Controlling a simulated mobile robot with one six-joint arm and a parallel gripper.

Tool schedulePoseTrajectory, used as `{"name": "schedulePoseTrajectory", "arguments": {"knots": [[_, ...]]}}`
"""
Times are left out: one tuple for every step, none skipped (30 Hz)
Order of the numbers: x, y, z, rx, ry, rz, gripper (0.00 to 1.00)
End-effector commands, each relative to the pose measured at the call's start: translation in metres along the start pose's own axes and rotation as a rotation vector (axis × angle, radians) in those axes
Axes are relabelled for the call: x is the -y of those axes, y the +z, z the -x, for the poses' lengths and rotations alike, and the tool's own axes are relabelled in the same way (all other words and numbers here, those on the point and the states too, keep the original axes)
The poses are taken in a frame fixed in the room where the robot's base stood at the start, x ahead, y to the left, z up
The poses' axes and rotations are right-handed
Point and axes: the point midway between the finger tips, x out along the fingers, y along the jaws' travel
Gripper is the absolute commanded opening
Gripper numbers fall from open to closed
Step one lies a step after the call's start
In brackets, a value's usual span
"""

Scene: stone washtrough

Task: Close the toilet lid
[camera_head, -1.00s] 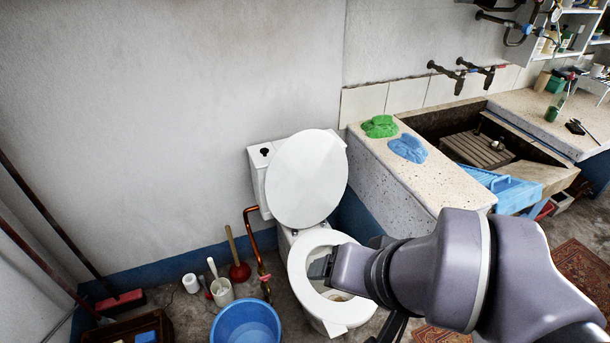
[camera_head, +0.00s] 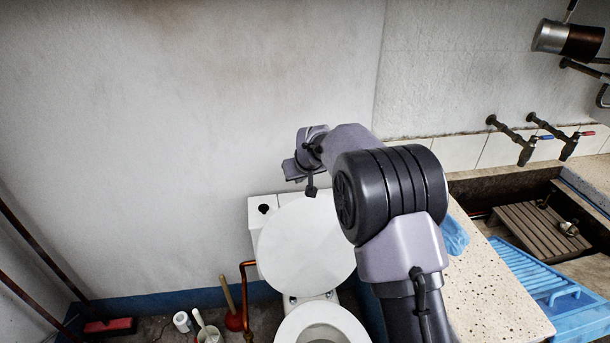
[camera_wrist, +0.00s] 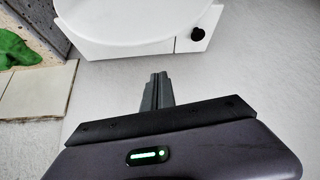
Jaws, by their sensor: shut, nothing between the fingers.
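The white toilet lid (camera_head: 305,245) stands raised, leaning back against the cistern (camera_head: 256,225). The seat ring (camera_head: 290,330) is down on the bowl, cut off by the bottom edge. In the wrist view the lid (camera_wrist: 115,15) is at the top, with the cistern (camera_wrist: 150,47) and its black button just behind it. My gripper (camera_wrist: 158,80) is shut and empty, apart from the lid. In the head view my gripper (camera_head: 292,170) is above the cistern, near the wall; its fingertips are hard to make out there. My arm covers the lid's right edge.
A stone counter (camera_head: 485,275) with a blue cloth (camera_head: 454,236) stands right of the toilet. Taps (camera_head: 530,145) are on the wall above the sink. A plunger (camera_head: 233,318) and a brush holder (camera_head: 209,333) stand on the floor at left. The wall behind is bare.

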Motion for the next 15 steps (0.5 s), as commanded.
{"name": "schedulePoseTrajectory", "arguments": {"knots": [[0.000, 0.002, -0.014, 0.001, 0.000, 0.000, 0.00], [0.000, 0.002, -0.021, 0.001, 0.000, 0.000, 0.00], [0.000, 0.003, -0.029, 0.002, 0.000, -0.001, 0.00], [0.000, 0.003, -0.036, 0.002, 0.000, -0.001, 0.00], [0.000, 0.002, -0.042, 0.001, 0.000, 0.000, 0.00], [0.000, 0.003, -0.051, 0.001, 0.000, 0.000, 0.00], [0.000, 0.003, -0.056, 0.001, 0.000, -0.001, 0.00], [0.000, 0.009, -0.051, 0.000, 0.001, -0.001, 0.00], [0.000, 0.016, -0.048, 0.001, 0.000, -0.002, 0.00], [0.000, 0.021, -0.046, 0.002, 0.000, -0.002, 0.00], [0.000, 0.025, -0.044, 0.001, 0.000, -0.001, 0.00], [0.000, 0.029, -0.043, 0.001, 0.000, -0.002, 0.00], [0.000, 0.032, -0.041, 0.001, 0.000, -0.002, 0.00], [0.000, 0.034, -0.040, 0.001, 0.000, -0.002, 0.00], [0.000, 0.036, -0.039, 0.001, 0.000, -0.002, 0.00]]}}
